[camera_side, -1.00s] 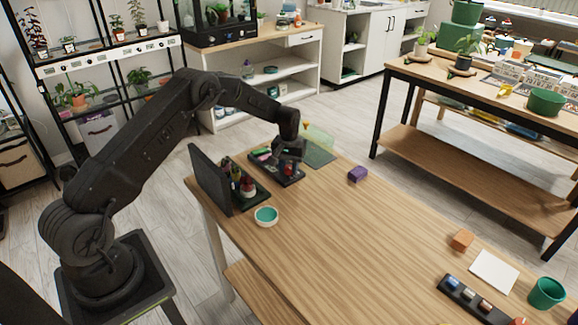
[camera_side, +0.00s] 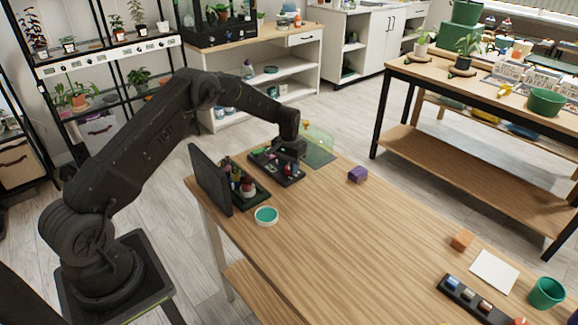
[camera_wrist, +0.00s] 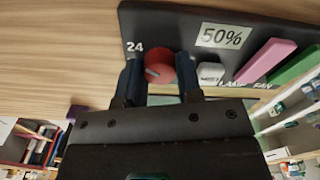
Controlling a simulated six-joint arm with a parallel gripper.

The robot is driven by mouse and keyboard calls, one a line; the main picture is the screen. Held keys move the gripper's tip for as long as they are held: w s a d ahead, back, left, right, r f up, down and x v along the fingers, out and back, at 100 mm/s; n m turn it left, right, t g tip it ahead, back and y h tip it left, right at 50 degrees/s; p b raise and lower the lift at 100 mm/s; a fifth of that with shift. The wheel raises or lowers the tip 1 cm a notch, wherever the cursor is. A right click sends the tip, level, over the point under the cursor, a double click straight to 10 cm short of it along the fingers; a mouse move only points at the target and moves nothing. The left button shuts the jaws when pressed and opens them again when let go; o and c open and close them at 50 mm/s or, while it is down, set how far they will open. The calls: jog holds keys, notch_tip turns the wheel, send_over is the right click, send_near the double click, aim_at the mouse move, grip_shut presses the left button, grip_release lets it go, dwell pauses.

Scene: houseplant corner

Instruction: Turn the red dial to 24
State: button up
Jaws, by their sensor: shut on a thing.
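The red dial (camera_wrist: 158,68) sits on a dark control panel (camera_wrist: 165,22) in the wrist view. My gripper (camera_wrist: 160,76) has one finger on each side of it and is shut on it. A pale mark on the dial points to its lower left. The white printed 24 is just up and left of the dial. In the side view the panel (camera_side: 262,160) lies near the table's far edge, with my gripper (camera_side: 289,165) down at its right part. The dial's mark is too small to read there.
A 50% display (camera_wrist: 222,36), a white button (camera_wrist: 210,73) and pink (camera_wrist: 264,61) and green (camera_wrist: 297,65) sliders are close to the dial. A dark upright board (camera_side: 210,180), a teal-lined bowl (camera_side: 266,216) and a purple block (camera_side: 358,174) stand nearby. The table's middle is clear.

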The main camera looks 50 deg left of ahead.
jog(key=o, duration=0.7)
jog(key=shift+c, duration=0.2)
notch_tip(320, 180, up, 14)
